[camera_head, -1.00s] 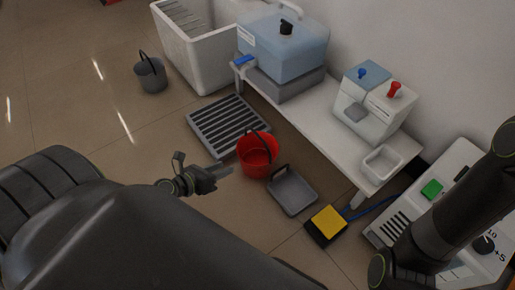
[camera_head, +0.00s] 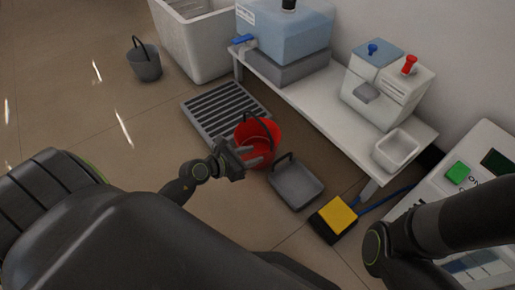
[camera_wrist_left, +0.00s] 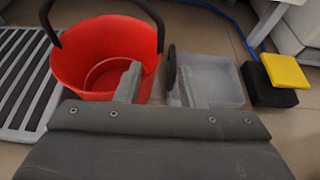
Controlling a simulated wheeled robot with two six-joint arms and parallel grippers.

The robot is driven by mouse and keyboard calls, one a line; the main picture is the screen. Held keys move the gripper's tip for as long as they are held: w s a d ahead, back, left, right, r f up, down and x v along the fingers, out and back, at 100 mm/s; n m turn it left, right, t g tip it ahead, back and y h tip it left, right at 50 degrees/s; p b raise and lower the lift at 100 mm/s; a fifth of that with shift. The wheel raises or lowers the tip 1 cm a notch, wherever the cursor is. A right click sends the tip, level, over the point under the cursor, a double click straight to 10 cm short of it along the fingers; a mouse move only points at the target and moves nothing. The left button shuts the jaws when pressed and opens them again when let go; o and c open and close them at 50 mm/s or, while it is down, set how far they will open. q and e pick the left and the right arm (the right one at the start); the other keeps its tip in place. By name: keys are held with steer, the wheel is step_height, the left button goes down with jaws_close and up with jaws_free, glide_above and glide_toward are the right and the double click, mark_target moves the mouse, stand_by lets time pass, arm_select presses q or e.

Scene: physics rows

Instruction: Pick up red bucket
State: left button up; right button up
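The red bucket (camera_head: 268,132) stands upright on the floor in the head view, with its dark handle raised in an arc over it. My left gripper (camera_head: 251,157) is at the near side of the bucket, overlapping its front in this view; I cannot tell whether it touches. In the left wrist view the bucket (camera_wrist_left: 85,62) is at the upper left, open and empty-looking. The two fingers of my left gripper (camera_wrist_left: 160,85) are apart, with the bucket's right wall showing beyond the gap. My right arm shows at the right, but its gripper does not.
A grey drain grate (camera_head: 215,108) lies behind the bucket, and a grey pan (camera_head: 297,187) with a black handle lies close to its right. A grey bucket (camera_head: 146,65) stands far left on open floor.

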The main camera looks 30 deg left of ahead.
mark_target(270, 150)
arm_select(q)
steer(key=b+x, duration=0.3)
steer(key=x, duration=0.4)
steer(key=shift+w+f, duration=0.1)
steer(key=shift+f, duration=0.1)
steer(key=shift+r, duration=0.1)
steer(key=shift+c, duration=0.2)
jaws_close()
